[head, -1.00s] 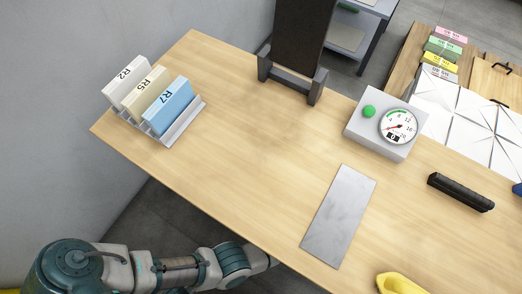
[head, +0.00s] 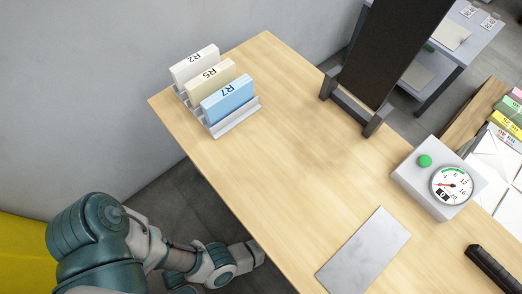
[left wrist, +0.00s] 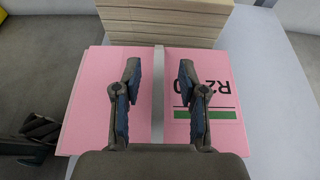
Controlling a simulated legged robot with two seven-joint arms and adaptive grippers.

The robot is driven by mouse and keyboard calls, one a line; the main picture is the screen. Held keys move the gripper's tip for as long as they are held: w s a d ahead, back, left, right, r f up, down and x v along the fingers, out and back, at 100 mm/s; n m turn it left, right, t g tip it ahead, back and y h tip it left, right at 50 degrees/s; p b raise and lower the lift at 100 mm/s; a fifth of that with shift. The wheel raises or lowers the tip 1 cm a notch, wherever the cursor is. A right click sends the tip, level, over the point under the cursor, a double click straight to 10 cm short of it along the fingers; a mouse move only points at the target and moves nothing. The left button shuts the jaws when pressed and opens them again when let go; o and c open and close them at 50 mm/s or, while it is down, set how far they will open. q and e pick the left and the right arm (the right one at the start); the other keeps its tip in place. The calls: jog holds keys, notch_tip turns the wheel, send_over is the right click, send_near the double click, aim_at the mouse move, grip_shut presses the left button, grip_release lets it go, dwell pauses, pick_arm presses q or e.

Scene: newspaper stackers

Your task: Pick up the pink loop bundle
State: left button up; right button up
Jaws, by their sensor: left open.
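The pink bundle (left wrist: 85,118) lies below my left gripper in the left wrist view. Its pink top carries a pale strip (left wrist: 158,105) down the middle and a printed label with a green bar at right. My left gripper (left wrist: 159,72) is open, with one finger on each side of the pale strip. Whether the fingers touch the bundle I cannot tell. In the head view my left arm shows at the lower left, but its fingers cannot be made out. My right gripper is in neither view.
A stack of tan boards or paper (left wrist: 165,22) sits just beyond the bundle. In the head view, the wooden table (head: 290,150) holds a rack with R2, R5 and R7 blocks (head: 228,100), a dial scale (head: 408,180), a metal plate (head: 365,250) and a dark stand (head: 385,60).

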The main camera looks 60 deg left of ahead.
pick_arm(q)
jog(key=shift+x, duration=1.2)
jog(key=shift+a, duration=0.1)
grip_shut()
